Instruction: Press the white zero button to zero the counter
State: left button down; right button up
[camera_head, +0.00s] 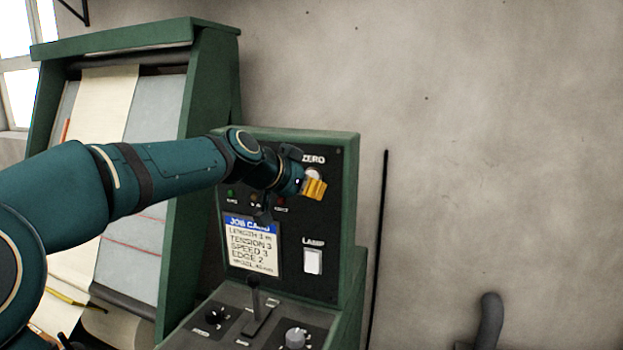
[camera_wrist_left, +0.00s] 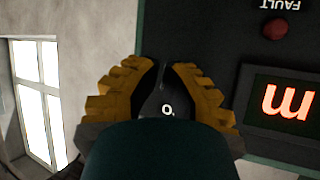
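The white zero button (camera_head: 312,173) sits under the ZERO label on the upright black panel (camera_head: 331,205) in the head view, partly covered by my left gripper. My left gripper (camera_head: 316,188) has yellow fingers and is right in front of the button, at its lower edge. I cannot tell whether it touches the button. In the left wrist view, the yellow fingers (camera_wrist_left: 162,66) converge to closed tips with nothing held. My right gripper is not in view.
Below are a white lamp switch (camera_head: 313,261), a job card (camera_head: 252,246), and a sloping desk with a lever (camera_head: 255,298) and knobs (camera_head: 295,338). A red fault lamp (camera_wrist_left: 275,29) shows in the wrist view. A green-framed cloth machine (camera_head: 206,90) stands left; bare wall lies right.

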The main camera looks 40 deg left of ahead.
pick_arm(q)
jog(key=shift+s, duration=0.1)
jog(key=s, duration=0.1)
jog(key=s+d, duration=0.1)
jog(key=s, duration=0.1)
jog(key=s+b, duration=0.1)
jog(key=shift+s+d, duration=0.25)
jog(key=shift+s, duration=0.1)
dwell(0.7)
jog(key=w+d+f+n+g, duration=0.15)
jog(key=d+f, duration=0.35)
jog(key=f, duration=0.6)
jog(key=w+d+f+g, duration=0.2)
jog(key=d+f, duration=0.3)
jog(key=f, duration=0.7)
jog(key=w+d+f+n+g, duration=0.15)
jog(key=d+f, duration=0.35)
jog(key=f, duration=0.6)
jog(key=s+d+f+g+h, duration=0.1)
jog(key=s+d+f+g, duration=0.1)
jog(key=s+d+f, duration=0.5)
jog(key=s+d+f+g+h, duration=0.1)
jog(key=s+d+f+g, duration=0.2)
jog(key=s+d+f, duration=0.4)
jog(key=s+f, duration=0.3)
jog(key=f, duration=0.5)
jog(key=shift+s+d+g+h, duration=0.2)
jog(key=shift+s+g+h, duration=0.1)
jog(key=shift+s, duration=0.1)
